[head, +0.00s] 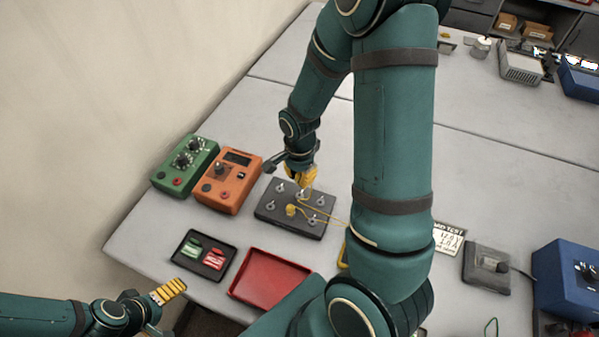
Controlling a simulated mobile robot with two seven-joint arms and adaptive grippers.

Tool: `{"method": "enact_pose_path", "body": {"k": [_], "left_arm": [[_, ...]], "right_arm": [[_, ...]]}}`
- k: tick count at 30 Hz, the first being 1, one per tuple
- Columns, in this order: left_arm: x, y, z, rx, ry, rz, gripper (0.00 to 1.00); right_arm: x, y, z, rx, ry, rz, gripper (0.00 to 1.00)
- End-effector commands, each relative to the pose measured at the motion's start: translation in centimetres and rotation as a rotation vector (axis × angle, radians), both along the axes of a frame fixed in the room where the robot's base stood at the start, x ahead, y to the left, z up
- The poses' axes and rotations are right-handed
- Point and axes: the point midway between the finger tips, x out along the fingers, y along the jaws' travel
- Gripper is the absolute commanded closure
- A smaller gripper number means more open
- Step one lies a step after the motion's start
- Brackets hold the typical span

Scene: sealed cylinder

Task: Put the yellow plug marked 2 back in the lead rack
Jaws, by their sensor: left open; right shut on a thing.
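My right gripper (302,176) points down over a dark block with metal studs (267,208). It is shut on a small yellowish thing at the block's back edge, probably a yellow plug; the fingers mostly hide it and no number is readable. Another yellow plug (291,210) sits on the block just in front of it. A thin yellow lead (335,219) runs right from there and goes behind my arm. My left gripper (168,291) is open and empty at the lower left, off the table's front edge. I cannot make out the lead rack.
A green meter (185,165) and an orange meter (227,181) stand left of the block. In front are a black tray (187,259) with red and green pieces and a red tray (270,279). A blue box (567,280) stands at right. My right arm hides the table's middle.

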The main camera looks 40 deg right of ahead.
Motion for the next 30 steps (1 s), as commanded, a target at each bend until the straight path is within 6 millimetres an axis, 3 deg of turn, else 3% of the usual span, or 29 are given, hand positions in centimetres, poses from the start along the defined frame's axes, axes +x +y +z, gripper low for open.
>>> {"method": "enact_pose_path", "body": {"k": [15, 30], "left_arm": [[0.0, 0.0, -0.9, 0.0, -0.001, 0.001, 0.0], [0.0, 0.0, -1.1, 0.001, 0.0, 0.002, 0.0]], "right_arm": [[0.0, 0.0, -4.4, 0.0, 0.001, 0.001, 1.0], [0.0, 0.0, -5.2, 0.0, -0.001, 0.001, 1.0]]}}
